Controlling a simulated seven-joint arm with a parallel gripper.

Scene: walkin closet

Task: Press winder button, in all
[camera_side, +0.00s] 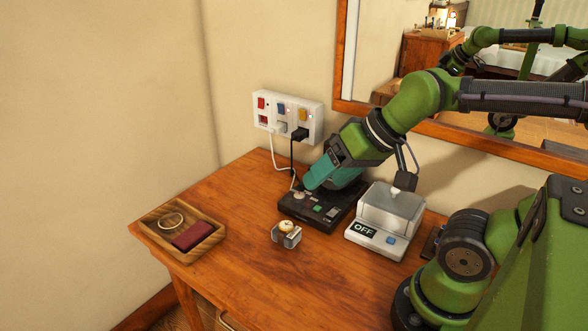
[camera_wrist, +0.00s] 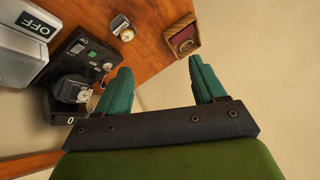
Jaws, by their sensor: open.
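The black winder unit (camera_side: 292,212) sits on the wooden table near the wall. A green button (camera_side: 318,208) and a pale button (camera_side: 332,211) show on its top. In the wrist view, the winder (camera_wrist: 72,60) shows its green button (camera_wrist: 92,54) and a watch on a cushion (camera_wrist: 72,91). My gripper (camera_side: 312,184) is over the back left of the winder in the side view and hides part of it. Its teal fingers are spread and empty in the wrist view (camera_wrist: 163,75). I cannot tell whether a finger touches the winder.
A grey box with an OFF display (camera_side: 362,230) and a blue button stands right of the winder. A small watch stand (camera_side: 287,238) is in front. A wooden tray (camera_side: 148,222) holds a ring-shaped item and a maroon item. A switched socket strip (camera_side: 290,113) with plugged cables is on the wall.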

